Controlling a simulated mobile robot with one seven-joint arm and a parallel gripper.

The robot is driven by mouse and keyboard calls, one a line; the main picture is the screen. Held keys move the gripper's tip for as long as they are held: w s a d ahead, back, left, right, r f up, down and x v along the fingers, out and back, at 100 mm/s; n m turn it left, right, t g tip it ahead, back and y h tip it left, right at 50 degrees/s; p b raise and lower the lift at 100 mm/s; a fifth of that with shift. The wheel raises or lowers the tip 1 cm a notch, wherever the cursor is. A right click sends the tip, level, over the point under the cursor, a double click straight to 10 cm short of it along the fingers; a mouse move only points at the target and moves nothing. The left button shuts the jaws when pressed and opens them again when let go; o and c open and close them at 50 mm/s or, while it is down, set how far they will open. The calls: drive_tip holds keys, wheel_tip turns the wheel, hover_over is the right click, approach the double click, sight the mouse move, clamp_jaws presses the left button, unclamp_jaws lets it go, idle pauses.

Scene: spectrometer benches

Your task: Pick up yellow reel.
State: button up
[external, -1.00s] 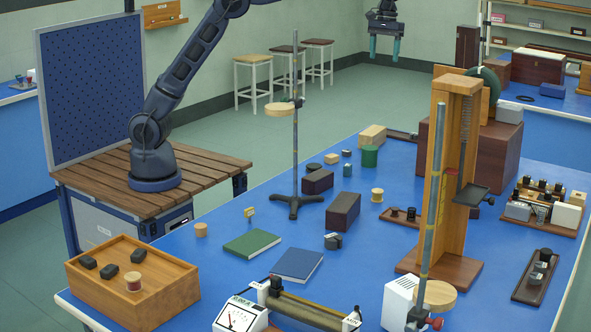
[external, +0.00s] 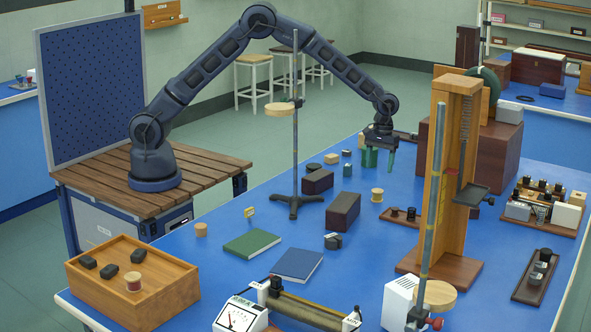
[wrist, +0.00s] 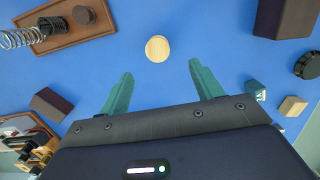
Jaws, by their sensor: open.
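The yellow reel (external: 377,195) stands upright on the blue bench top, right of a dark brown block. In the wrist view the reel (wrist: 158,48) shows from above as a pale round disc, just beyond the fingertips and roughly centred between them. My gripper (external: 379,162) hangs above the bench, behind and higher than the reel. Its two green fingers are apart with nothing between them, as the wrist view (wrist: 160,70) also shows. The gripper does not touch the reel.
A dark brown block (external: 343,211) stands left of the reel. A wooden strip with dark knobs (external: 400,216) lies to its right, before the tall wooden stand (external: 436,185). A metal rod stand (external: 295,170) rises further left. Bare bench lies around the reel.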

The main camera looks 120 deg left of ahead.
sight(378, 191)
drive_tip(key=f, duration=0.3)
drive_tip(key=d+f, duration=0.1)
drive_tip(key=f, duration=0.6)
drive_tip(key=shift+w+d+f, duration=0.15)
drive_tip(key=shift+w, duration=0.1)
drive_tip(key=c, duration=1.1)
